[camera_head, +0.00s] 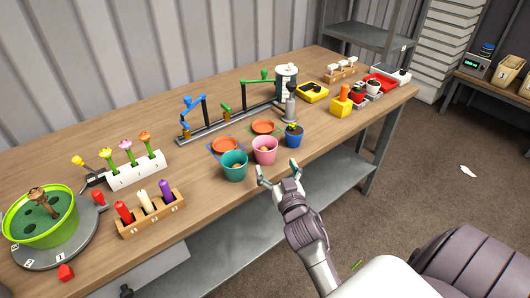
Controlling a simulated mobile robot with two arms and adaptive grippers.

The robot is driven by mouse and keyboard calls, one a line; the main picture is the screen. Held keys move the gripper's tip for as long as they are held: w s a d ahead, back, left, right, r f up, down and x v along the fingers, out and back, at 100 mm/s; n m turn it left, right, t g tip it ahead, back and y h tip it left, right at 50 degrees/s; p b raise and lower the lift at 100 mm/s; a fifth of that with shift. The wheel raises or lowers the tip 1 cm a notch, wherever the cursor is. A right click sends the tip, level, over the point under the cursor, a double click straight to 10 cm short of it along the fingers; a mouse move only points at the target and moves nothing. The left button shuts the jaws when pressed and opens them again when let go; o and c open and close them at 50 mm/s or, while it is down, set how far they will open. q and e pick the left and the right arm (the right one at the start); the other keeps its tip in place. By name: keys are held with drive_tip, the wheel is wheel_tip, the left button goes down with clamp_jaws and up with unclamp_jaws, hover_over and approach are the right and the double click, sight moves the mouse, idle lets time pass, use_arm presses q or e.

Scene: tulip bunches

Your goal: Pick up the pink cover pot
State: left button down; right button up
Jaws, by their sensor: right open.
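The pink cover pot (264,152) stands upright on the workbench near its front edge. A brownish thing shows inside it. A teal pot (234,167) stands close on its left, and a small blue pot with a plant (293,136) stands to its right. My right gripper (278,172) is open and empty, at the bench's front edge, just in front of and slightly right of the pink pot. Its fingers point toward the pots and appear apart from the pink pot. My left gripper is not in view.
Orange saucers (263,127) lie behind the pots. A rail with blue and green arms (230,118) stands further back. A wooden candle holder (151,213) and a green tub (41,221) are at left. Bare bench top (205,205) lies left of the teal pot.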

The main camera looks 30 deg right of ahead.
sight(270, 153)
drive_tip(key=x, duration=0.4)
drive_tip(key=shift+w+d, duration=0.1)
drive_tip(key=shift+w, duration=0.15)
drive_tip(key=x, duration=0.5)
drive_tip(key=shift+w+p, duration=0.35)
drive_tip(key=c, duration=1)
drive_tip(key=shift+r, duration=0.1)
